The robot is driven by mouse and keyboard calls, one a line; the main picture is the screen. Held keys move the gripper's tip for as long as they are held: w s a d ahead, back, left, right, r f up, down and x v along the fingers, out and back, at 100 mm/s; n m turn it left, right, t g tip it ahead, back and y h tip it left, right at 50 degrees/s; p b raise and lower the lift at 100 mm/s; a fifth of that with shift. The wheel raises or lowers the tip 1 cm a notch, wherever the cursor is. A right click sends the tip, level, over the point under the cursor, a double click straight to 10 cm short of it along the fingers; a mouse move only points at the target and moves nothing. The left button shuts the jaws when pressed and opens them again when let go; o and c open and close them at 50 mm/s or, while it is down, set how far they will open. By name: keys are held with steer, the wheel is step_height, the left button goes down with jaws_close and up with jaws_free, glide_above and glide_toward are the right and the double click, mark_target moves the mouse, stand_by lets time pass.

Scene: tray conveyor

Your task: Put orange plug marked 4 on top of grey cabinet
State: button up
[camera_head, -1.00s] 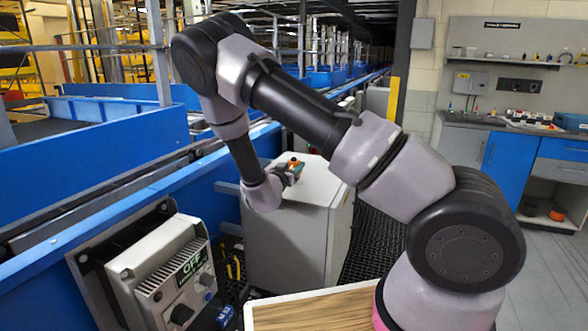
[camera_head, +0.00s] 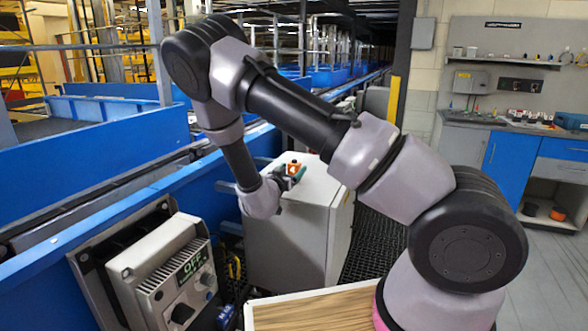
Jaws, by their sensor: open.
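The grey cabinet (camera_head: 318,215) stands in the middle, beside the blue conveyor. A small orange plug (camera_head: 293,169) is at the left part of its top, right by my gripper (camera_head: 290,176). The number on the plug is too small to read. My gripper is open, reaching in from the left at about the height of the cabinet top. Its fingers are small and partly hidden by the wrist, and I cannot tell whether they touch the plug. I cannot tell for certain whether the plug rests on the top.
A control box marked OFF (camera_head: 160,262) is mounted on the blue conveyor side at lower left. A wooden-topped surface (camera_head: 320,310) is in front. A workbench (camera_head: 520,128) stands at the right. The right part of the cabinet top is clear.

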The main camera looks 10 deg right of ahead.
steer(key=s+a+g+y, duration=0.1)
steer(key=s+a+r+m+g+y, duration=0.1)
steer(key=s, duration=0.1)
steer(key=s+a+r+m+g+y, duration=0.1)
steer(key=s+a, duration=0.1)
steer(key=shift+s+a+g+y, duration=0.1)
steer(key=shift+s+g+y, duration=0.05)
steer(key=shift+g+y, duration=0.2)
steer(key=s+d+r+g+y, duration=0.1)
steer(key=s+r+g+y, duration=0.15)
steer(key=r+y, duration=0.95)
steer(key=s+d+r+n+h, duration=0.1)
steer(key=s+d+r, duration=0.2)
steer(key=s+r, duration=0.2)
steer(key=s+d+r+n+g+h, duration=0.1)
steer(key=s+r, duration=0.4)
steer(key=s, duration=0.6)
steer(key=s+d+r+n+h, duration=0.1)
steer(key=s+d+r+n, duration=0.1)
steer(key=s+d+r, duration=0.3)
steer(key=s+d, duration=0.1)
steer(key=s, duration=0.2)
steer(key=shift+s+n+g+h, duration=0.3)
steer(key=shift+s+g+h, duration=0.05)
steer(key=shift+s+g, duration=0.05)
